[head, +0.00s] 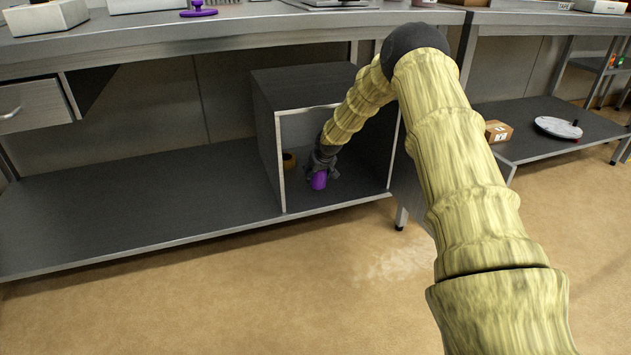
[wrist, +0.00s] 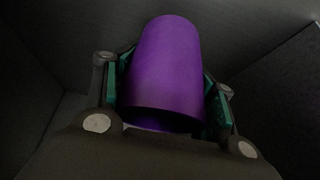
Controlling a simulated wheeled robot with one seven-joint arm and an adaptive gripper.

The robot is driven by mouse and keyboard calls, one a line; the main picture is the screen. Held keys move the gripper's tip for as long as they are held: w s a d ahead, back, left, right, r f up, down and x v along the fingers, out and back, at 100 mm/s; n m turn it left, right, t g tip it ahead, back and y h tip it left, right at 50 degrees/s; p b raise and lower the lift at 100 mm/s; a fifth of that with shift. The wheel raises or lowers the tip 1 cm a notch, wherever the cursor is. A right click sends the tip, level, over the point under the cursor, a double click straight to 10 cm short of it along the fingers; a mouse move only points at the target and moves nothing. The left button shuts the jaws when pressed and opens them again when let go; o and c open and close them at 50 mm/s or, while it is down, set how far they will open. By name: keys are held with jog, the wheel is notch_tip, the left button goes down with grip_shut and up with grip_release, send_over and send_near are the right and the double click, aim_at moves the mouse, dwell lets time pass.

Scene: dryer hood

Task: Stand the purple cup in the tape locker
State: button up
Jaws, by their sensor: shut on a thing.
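The purple cup (head: 319,180) is inside the open-fronted grey locker (head: 281,165) on the lower shelf, near the locker's floor. My gripper (head: 322,163) reaches in through the open front and is shut on the cup. In the wrist view the purple cup (wrist: 166,65) sits between the two green-padded fingers of my gripper (wrist: 165,95), with an open rim towards the camera. Whether the cup touches the locker floor cannot be told.
The lower shelf (head: 130,220) left of the locker is bare. The worktop (head: 250,25) runs above the locker. At the right, a cardboard box (head: 498,131) and a round pale disc (head: 558,127) lie on another low shelf.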

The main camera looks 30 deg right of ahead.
jog(key=w, duration=0.1)
jog(key=w+d+b, duration=0.1)
jog(key=w, duration=0.1)
jog(key=w+d+b, duration=0.1)
jog(key=shift+w+d+f, duration=0.1)
jog(key=shift+w+f, duration=0.15)
notch_tip(320, 180, down, 4)
jog(key=b, duration=0.3)
jog(key=shift+r, duration=0.25)
jog(key=o, duration=1.1)
jog(key=shift+o, duration=0.2)
jog(key=p+v, duration=0.5)
jog(key=v, duration=0.6)
jog(key=shift+w+p, duration=0.1)
jog(key=shift+p, duration=0.3)
jog(key=shift+s+r, duration=0.4)
jog(key=shift+r, duration=0.05)
